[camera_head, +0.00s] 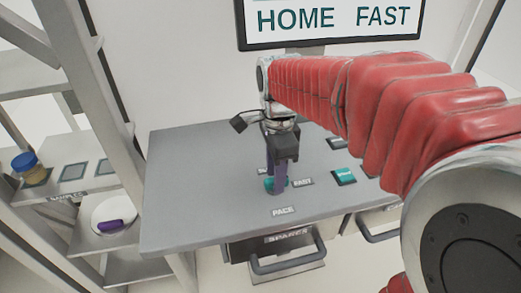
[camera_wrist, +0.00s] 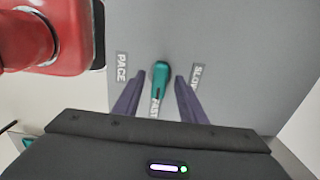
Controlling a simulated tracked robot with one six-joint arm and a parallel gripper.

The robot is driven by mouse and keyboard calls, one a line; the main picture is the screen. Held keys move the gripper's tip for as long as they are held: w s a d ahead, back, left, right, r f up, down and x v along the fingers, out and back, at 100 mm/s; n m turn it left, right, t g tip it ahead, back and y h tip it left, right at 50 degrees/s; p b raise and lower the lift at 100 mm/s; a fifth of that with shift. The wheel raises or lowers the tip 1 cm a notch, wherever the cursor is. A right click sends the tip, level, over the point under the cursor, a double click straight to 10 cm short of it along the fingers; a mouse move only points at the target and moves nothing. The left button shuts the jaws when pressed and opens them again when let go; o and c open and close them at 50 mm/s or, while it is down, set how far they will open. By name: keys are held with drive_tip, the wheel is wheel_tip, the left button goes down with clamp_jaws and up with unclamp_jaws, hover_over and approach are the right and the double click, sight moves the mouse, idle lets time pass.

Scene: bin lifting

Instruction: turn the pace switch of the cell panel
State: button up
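The pace switch is a teal knob (camera_wrist: 161,79) on the grey panel top. In the wrist view its long body points down the picture, and its lower end lies by the FAST label (camera_wrist: 154,108). The PACE label (camera_wrist: 122,67) is to its left and the SLOW label (camera_wrist: 197,77) to its right. My gripper (camera_wrist: 159,84) is open, with one purple finger on each side of the knob and a gap on both sides. In the head view my gripper (camera_head: 276,180) points down at the panel and partly hides the teal knob (camera_head: 268,184).
A screen (camera_head: 335,20) above the panel reads HOME FAST. Another teal control (camera_head: 344,176) lies right of my gripper. A drawer marked SPARES (camera_head: 289,239) is below the panel's front edge. A shelf at left holds a blue-lidded jar (camera_head: 30,168) and a purple object (camera_head: 110,226).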

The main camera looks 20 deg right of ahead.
drive_tip(key=shift+f, duration=0.3)
drive_tip(key=shift+c, duration=0.4)
